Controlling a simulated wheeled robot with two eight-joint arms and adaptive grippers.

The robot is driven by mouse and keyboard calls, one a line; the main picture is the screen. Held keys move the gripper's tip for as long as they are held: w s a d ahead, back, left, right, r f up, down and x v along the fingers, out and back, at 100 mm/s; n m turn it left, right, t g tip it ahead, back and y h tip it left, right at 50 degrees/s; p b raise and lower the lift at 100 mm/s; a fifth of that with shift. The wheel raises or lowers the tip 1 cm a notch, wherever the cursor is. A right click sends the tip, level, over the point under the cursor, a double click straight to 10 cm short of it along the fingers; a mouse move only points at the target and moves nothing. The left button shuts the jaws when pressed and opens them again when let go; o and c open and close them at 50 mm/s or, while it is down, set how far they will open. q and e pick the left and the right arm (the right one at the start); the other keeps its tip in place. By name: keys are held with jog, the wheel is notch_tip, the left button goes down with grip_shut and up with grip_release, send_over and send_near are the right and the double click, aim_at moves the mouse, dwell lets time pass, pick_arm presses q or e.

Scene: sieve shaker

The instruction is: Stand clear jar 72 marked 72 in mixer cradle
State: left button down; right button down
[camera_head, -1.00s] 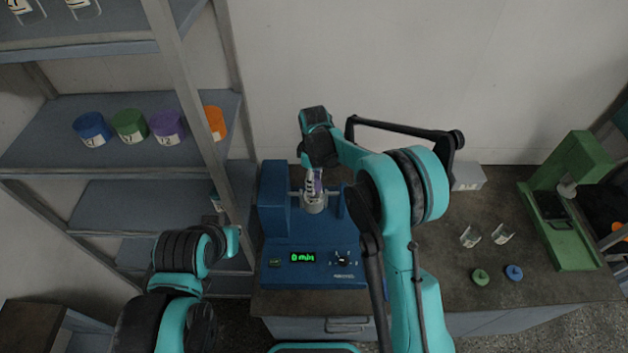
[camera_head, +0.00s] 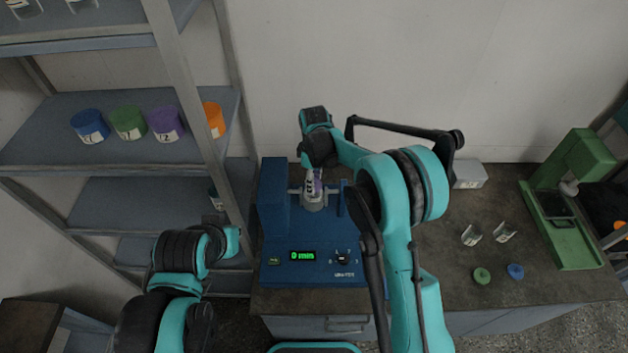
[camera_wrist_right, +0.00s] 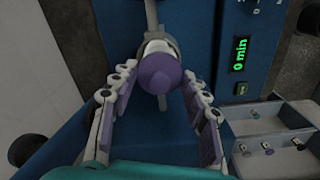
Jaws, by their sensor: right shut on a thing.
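A jar with a purple lid (camera_wrist_right: 160,74) stands at the grey ring of the mixer cradle (camera_wrist_right: 168,42) in the right wrist view. Its clear body is mostly hidden under the lid, and I cannot read its mark. The cradle (camera_head: 314,205) also shows on the blue mixer (camera_head: 275,225) in the head view. My right gripper (camera_wrist_right: 160,72) comes from above, its fingers on both sides of the lid, shut on the jar. My left gripper (camera_head: 214,221) is at the left of the mixer, small and dark; its fingers are unclear.
Shelves at left hold blue (camera_head: 90,126), green (camera_head: 128,122), purple (camera_head: 165,123) and orange (camera_head: 214,119) lidded jars.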

jog(key=c, duration=0.7)
grip_release()
jog(key=shift+r, duration=0.1)
notch_tip(320, 180, up, 7)
jog(key=shift+f, duration=0.1)
jog(key=shift+r, duration=0.55)
jog(key=shift+s, duration=0.1)
